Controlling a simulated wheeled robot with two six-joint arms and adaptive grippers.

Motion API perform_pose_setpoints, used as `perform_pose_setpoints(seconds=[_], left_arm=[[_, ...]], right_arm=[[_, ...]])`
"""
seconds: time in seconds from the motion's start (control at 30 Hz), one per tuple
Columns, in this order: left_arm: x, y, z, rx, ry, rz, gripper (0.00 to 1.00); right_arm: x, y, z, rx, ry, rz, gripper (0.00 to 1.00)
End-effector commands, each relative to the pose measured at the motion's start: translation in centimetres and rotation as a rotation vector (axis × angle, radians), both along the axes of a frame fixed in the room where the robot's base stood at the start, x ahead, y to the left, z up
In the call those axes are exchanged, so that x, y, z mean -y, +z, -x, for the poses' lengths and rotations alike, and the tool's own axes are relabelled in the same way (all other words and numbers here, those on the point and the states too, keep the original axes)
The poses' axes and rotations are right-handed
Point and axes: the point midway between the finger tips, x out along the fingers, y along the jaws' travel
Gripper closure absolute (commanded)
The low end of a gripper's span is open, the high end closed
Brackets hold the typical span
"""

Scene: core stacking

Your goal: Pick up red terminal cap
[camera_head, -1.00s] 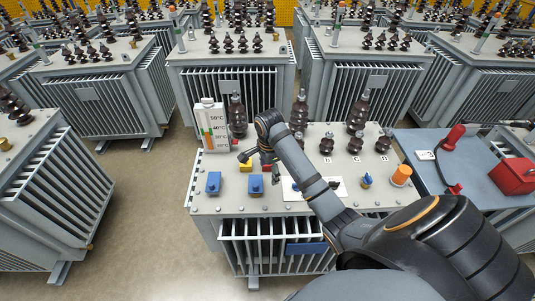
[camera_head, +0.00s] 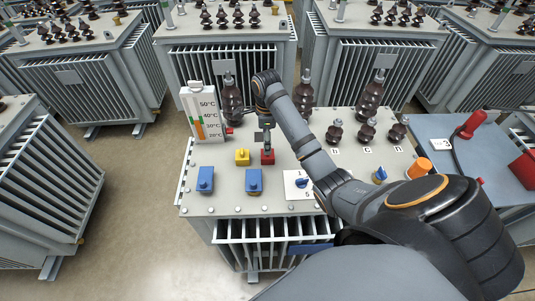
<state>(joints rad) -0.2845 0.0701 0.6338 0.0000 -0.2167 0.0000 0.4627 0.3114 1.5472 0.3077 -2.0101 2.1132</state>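The red terminal cap (camera_head: 267,158) sits on the grey top of the transformer (camera_head: 225,200), just right of a yellow cap (camera_head: 242,157). My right gripper (camera_head: 267,148) points down right above the red cap, with its tips at or very close to the cap's top. The gripper is small and dark here, so I cannot tell whether it is open or shut, or whether it touches the cap. My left gripper is not in view.
Two blue caps (camera_head: 206,180) (camera_head: 254,182) stand nearer the front edge. A white thermometer gauge (camera_head: 203,112) and tall brown bushings (camera_head: 232,100) rise behind. A blue-grey table (camera_head: 436,130) with red items stands further right.

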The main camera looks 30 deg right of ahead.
Motion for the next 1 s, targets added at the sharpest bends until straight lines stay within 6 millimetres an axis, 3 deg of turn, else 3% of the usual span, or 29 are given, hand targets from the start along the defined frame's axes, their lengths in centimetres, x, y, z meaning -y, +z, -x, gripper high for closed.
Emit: perform_pose_setpoints(seconds=[0.13, 0.3, 0.4, 0.53, 0.9, 1.0], left_arm=[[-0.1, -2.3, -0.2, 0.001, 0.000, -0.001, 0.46], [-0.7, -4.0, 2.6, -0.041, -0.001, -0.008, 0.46], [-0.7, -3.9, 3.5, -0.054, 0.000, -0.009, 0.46], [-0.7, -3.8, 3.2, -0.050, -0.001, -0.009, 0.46], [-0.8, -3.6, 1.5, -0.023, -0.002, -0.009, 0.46], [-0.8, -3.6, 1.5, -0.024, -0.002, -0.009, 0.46]], right_arm=[[-0.1, -2.6, 0.5, -0.001, 0.001, 0.000, 0.27], [-0.2, -5.0, 0.8, -0.002, 0.000, 0.000, 0.27], [-0.2, -5.0, 0.7, 0.000, 0.000, 0.000, 0.27], [-0.2, -4.9, 0.7, -0.001, 0.001, -0.001, 0.29], [-0.2, -4.9, 0.7, -0.001, 0.000, -0.001, 0.79], [-0.2, -4.9, 0.7, -0.001, 0.000, -0.001, 0.81]])
